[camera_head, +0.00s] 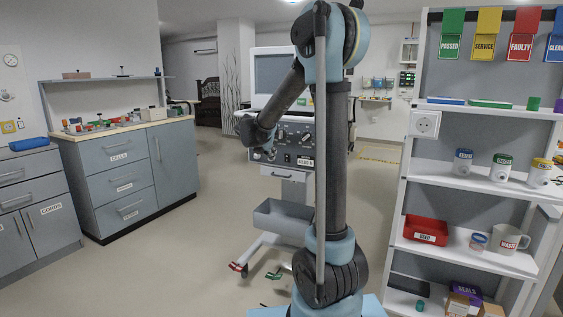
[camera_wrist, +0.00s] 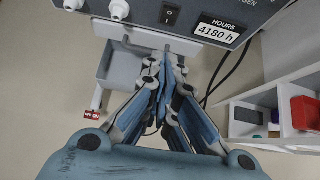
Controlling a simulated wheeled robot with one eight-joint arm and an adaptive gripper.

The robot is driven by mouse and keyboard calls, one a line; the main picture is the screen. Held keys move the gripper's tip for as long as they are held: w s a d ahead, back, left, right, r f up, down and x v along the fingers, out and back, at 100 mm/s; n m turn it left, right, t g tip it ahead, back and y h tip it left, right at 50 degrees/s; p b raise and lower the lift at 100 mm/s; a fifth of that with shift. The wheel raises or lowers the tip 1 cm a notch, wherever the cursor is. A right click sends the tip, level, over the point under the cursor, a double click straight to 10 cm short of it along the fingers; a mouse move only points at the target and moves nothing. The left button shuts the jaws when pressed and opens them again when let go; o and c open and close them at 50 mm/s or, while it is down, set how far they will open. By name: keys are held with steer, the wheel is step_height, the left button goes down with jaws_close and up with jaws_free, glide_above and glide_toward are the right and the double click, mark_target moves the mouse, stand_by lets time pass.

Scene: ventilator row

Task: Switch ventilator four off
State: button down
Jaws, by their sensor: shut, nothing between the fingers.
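A ventilator (camera_head: 295,128) with a screen on top stands on a wheeled cart in the middle of the head view, partly hidden by my arm. No number showing which ventilator it is can be read. In the wrist view its front panel (camera_wrist: 145,8) runs along the top, with a black rocker switch (camera_wrist: 170,14) marked I and O beside a label reading "HOURS 4180 h". My gripper (camera_wrist: 166,64) is shut and empty, its fingertips below the switch in the picture and apparently apart from it. In the head view my gripper (camera_head: 264,150) is before the panel's left part.
The cart carries a grey bin (camera_head: 280,220) below the ventilator. A white shelf (camera_head: 470,180) with jars and a red tray (camera_head: 425,229) stands at right. Grey drawer cabinets (camera_head: 115,170) stand at left. The floor between is mostly clear.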

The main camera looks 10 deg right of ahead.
glide_toward(287, 158)
steer(key=shift+w+d+f, duration=0.25)
steer(key=shift+w+f, duration=0.35)
steer(key=shift+f, duration=0.2)
steer(key=shift+w+d+f, duration=0.3)
steer(key=shift+w+f, duration=0.3)
steer(key=shift+f, duration=0.25)
steer(key=shift+w+d+f, duration=0.25)
steer(key=shift+w+f, duration=0.4)
steer(key=shift+f, duration=0.15)
steer(key=shift+w+a, duration=0.1)
steer(key=shift+a, duration=0.1)
